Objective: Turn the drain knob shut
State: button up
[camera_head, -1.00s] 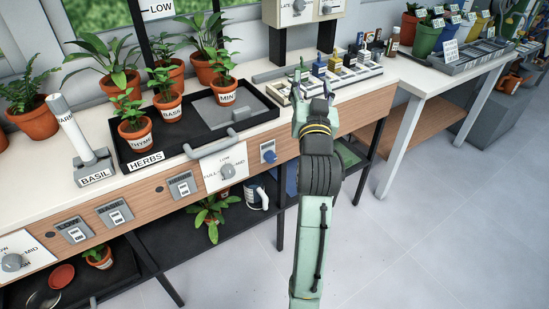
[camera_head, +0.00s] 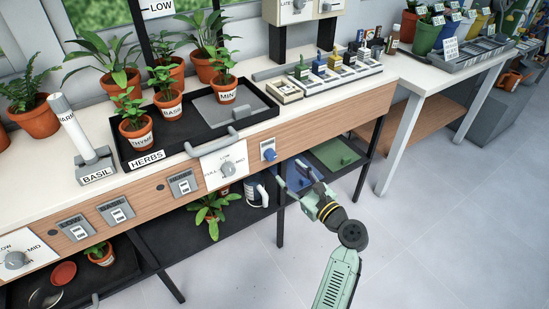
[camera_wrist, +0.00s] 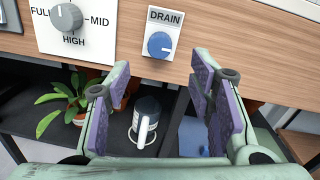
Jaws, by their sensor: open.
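The drain knob (camera_head: 269,154) is a round blue knob on a white plate, set in the wooden front of the bench. In the wrist view the knob (camera_wrist: 160,44) sits under the label DRAIN, above and ahead of the fingers, with a small pale mark near its lower edge. My gripper (camera_head: 294,175) is open and empty, in front of the bench and a little below and right of the knob. In the wrist view my gripper (camera_wrist: 166,90) shows two purple-padded fingers spread wide, apart from the knob.
A larger grey knob (camera_wrist: 66,17) on a FULL/MID/HIGH plate is left of the drain plate. A dark jug with a white handle (camera_wrist: 145,120) and a potted plant (camera_wrist: 70,105) stand on the lower shelf. A grey bar handle (camera_head: 212,143) juts from the bench edge. Open floor (camera_head: 440,220) lies right.

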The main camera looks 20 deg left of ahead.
aim_at(273, 157)
jog(key=p+x, duration=0.1)
jog(key=x, duration=0.8)
jog(key=shift+c, duration=0.4)
jog(key=shift+s, duration=0.1)
jog(key=c, duration=1.1)
